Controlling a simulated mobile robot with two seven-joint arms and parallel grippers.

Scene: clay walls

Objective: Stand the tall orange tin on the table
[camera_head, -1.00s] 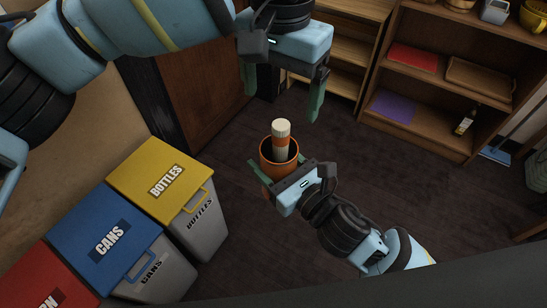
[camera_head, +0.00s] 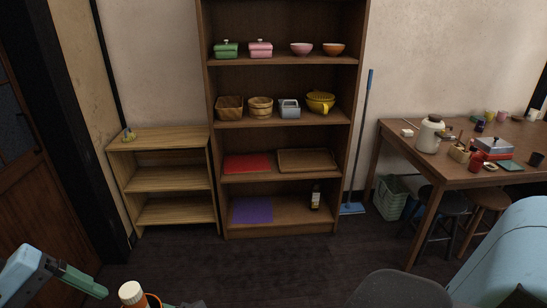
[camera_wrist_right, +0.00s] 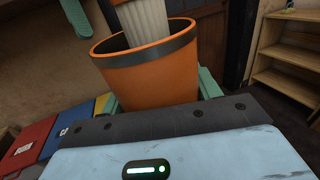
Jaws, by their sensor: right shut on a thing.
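The orange tin (camera_wrist_right: 150,75) has a dark rim and stands roughly upright in my right gripper (camera_wrist_right: 160,98), which is shut on its sides. A white ribbed, capped thing (camera_wrist_right: 146,22) stands inside the tin; its top also shows at the bottom edge of the head view (camera_head: 132,292). The tin's lower part is hidden by the gripper. My left gripper (camera_head: 78,280) is at the lower left of the head view with one green finger showing, apart from the tin and empty. The wooden table (camera_head: 440,176) is at the right, away from both grippers.
A white jar (camera_head: 430,135), red jar (camera_head: 478,161), grey box (camera_head: 494,146) and other small things crowd the table. Its near left part looks clear. Stools (camera_head: 448,210) stand under it. A tall shelf (camera_head: 284,178) and low shelf (camera_head: 165,180) stand along the wall.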

